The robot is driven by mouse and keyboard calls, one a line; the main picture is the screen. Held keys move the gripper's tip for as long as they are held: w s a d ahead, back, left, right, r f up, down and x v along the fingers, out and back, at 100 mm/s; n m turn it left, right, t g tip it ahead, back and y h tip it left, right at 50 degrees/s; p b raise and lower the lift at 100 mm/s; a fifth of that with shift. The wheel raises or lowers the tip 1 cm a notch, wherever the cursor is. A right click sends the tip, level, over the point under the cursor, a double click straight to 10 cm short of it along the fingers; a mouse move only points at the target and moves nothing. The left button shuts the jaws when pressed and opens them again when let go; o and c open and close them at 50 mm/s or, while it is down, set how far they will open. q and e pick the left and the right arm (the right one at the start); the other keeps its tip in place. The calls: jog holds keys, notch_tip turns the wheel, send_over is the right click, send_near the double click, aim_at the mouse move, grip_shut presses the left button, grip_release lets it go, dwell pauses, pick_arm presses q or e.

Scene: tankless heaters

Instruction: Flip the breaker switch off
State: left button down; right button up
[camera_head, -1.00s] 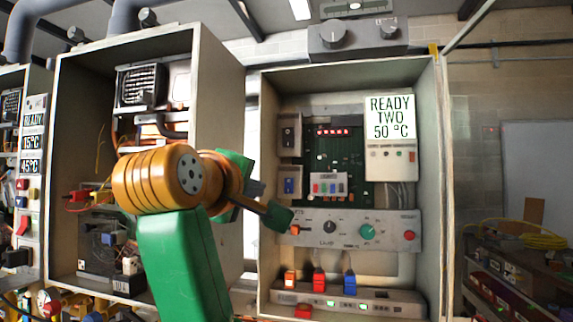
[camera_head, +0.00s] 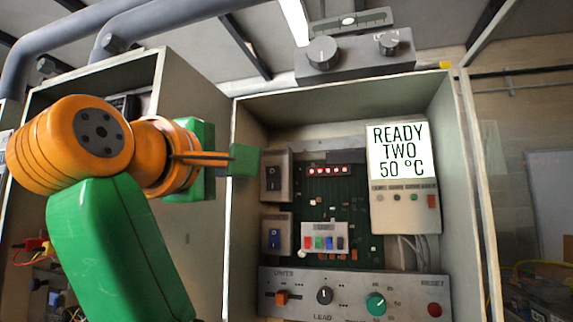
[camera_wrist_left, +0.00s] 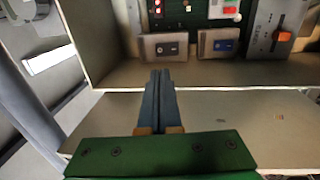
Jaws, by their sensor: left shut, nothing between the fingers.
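Two grey switch boxes sit at the left inside the open heater cabinet. The upper one has a black rocker switch (camera_head: 273,177) and the lower one a blue rocker switch (camera_head: 274,237). In the left wrist view the black rocker (camera_wrist_left: 167,48) and blue rocker (camera_wrist_left: 222,45) lie side by side. I cannot tell which is the breaker. My left gripper (camera_head: 245,160) is shut and empty, its tip at the cabinet's left edge, left of the black rocker. In the left wrist view the shut fingers (camera_wrist_left: 158,78) point toward the black rocker's box, seemingly apart from it. My right gripper is out of view.
The cabinet's left wall (camera_head: 236,250) stands beside my fingers. A display reading READY TWO 50 °C (camera_head: 398,150) is at the right. Below is a knob panel (camera_head: 345,284) with an orange slider (camera_head: 282,297). A green circuit board (camera_head: 330,190) is in the middle.

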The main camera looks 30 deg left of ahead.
pick_arm(q)
jog(key=p, duration=0.2)
send_near(273, 172)
jog(key=p+x, duration=0.1)
jog(key=x, duration=0.1)
jog(key=p+x, duration=0.2)
jog(key=x, duration=0.1)
jog(key=shift+w+a+r+p, duration=0.2)
jog(key=shift+w+r+p, duration=0.05)
jog(key=shift+r+p, duration=0.15)
jog(key=shift+w+a+f, duration=0.1)
jog(key=shift+w+f, duration=0.1)
jog(key=shift+w, duration=0.45)
jog(key=shift+s, duration=0.1)
